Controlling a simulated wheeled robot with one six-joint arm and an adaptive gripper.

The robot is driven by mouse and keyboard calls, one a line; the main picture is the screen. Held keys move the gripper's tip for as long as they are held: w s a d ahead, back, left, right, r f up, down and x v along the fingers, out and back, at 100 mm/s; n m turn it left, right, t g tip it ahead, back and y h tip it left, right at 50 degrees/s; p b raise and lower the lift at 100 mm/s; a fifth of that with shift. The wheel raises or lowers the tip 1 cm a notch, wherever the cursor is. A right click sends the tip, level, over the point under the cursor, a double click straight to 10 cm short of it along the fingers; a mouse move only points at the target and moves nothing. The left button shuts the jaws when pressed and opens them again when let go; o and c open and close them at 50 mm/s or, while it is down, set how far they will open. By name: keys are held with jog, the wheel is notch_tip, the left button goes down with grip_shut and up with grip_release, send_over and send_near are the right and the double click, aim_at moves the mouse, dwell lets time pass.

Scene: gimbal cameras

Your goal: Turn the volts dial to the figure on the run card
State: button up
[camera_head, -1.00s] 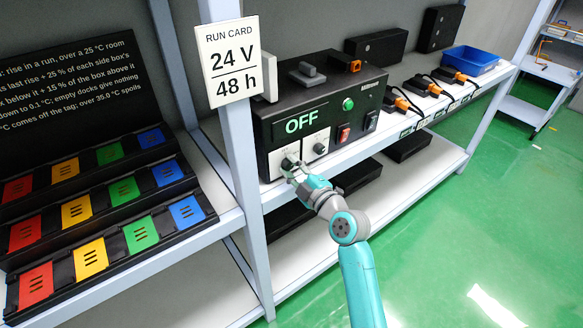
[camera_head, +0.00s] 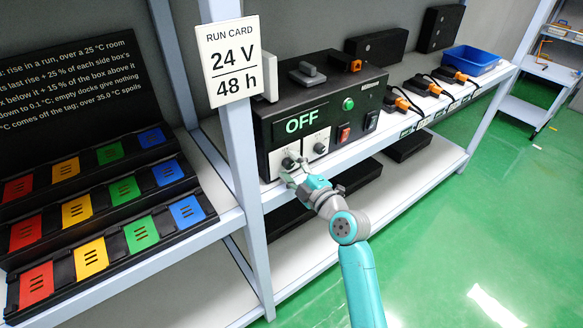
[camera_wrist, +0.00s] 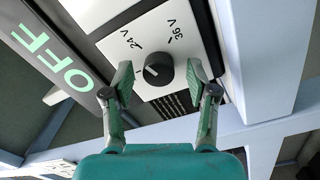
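The black volts dial (camera_wrist: 158,70) sits on a white plate (camera_wrist: 178,50) marked 24 V and 36 V in the wrist view. Its pale pointer line is small; I cannot tell exactly which mark it meets. In the head view the dial (camera_head: 289,163) is the left one of two knobs on the black power box (camera_head: 268,135). My gripper (camera_head: 293,169) is open in front of it. In the wrist view its fingers (camera_wrist: 158,72) stand on either side of the dial with gaps. The run card (camera_head: 228,60) reads 24 V, 48 h.
The box's display (camera_head: 302,122) reads OFF. A second knob (camera_head: 320,148), a red switch (camera_head: 343,134) and a green button (camera_head: 348,104) are on the same front. A shelf post (camera_head: 240,150) stands close to the left. The green floor is clear at right.

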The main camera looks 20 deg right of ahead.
jog(key=v, duration=1.2)
dwell(0.4)
jog(key=s+a+f+m+g+h, duration=0.1)
jog(key=s+f+m+h, duration=0.2)
jog(key=s+f+m, duration=0.5)
jog(key=s+f+m+g+h, duration=0.1)
jog(key=s+f+m+h, duration=0.15)
jog(key=s+f, duration=0.7)
jog(key=s+a+r+m, duration=0.1)
jog(key=s+r+m, duration=0.2)
jog(key=s, duration=0.9)
jog(key=s+a+r+m, duration=0.1)
jog(key=s+r+m, duration=0.2)
jog(key=s, duration=0.9)
notch_tip(320, 180, up, 2)
jog(key=shift+s+g, duration=0.35)
jog(key=shift+g, duration=0.05)
jog(key=shift+w, duration=0.1)
